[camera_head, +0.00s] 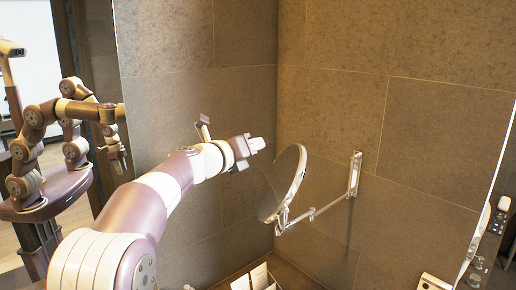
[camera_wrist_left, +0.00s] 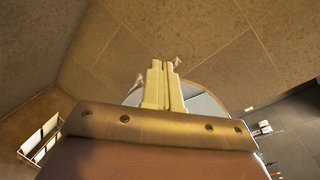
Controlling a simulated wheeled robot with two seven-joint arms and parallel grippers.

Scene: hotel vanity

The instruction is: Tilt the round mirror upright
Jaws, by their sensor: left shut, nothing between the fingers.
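The round mirror (camera_head: 286,181) has a thin bright rim and hangs on a jointed metal arm (camera_head: 314,212) fixed to the right wall. It is tilted, its top leaning to the right in the head view. My left gripper (camera_head: 258,144) is shut and empty, just left of the mirror's upper edge. In the left wrist view the shut fingers (camera_wrist_left: 163,66) overlap the mirror (camera_wrist_left: 202,101), hiding part of it. I cannot tell whether they touch it. My right gripper is not directly in view.
The metal wall bracket (camera_head: 354,174) stands right of the mirror. Tiled walls meet in a corner behind it. A tray with white items (camera_head: 254,278) lies below on the counter. Small items stand at the far right.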

